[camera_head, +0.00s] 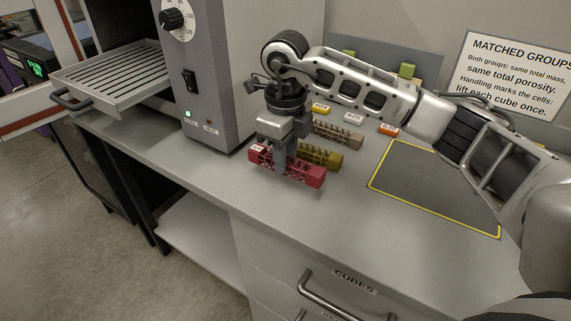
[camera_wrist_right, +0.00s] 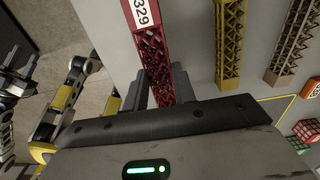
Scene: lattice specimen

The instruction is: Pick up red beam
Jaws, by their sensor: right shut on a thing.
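The red lattice beam (camera_head: 308,175) is near the front edge of the bench in the head view, with a white label on its left end. My right gripper (camera_head: 283,162) comes down on it from above and is shut on its middle. In the right wrist view the red beam (camera_wrist_right: 150,45) runs up from between the dark fingers (camera_wrist_right: 161,88), its label reading 329. I cannot tell whether the beam touches the bench. My left gripper is outside the head view; dark parts at the left of the wrist view may be it, but its jaws are unclear.
An olive-yellow beam (camera_head: 325,158) and a tan beam (camera_head: 340,132) lie just behind the red one. A grey oven (camera_head: 215,90) with an open rack stands left. A yellow-edged dark mat (camera_head: 430,190) lies right. Small labels and a sign (camera_head: 515,75) are behind.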

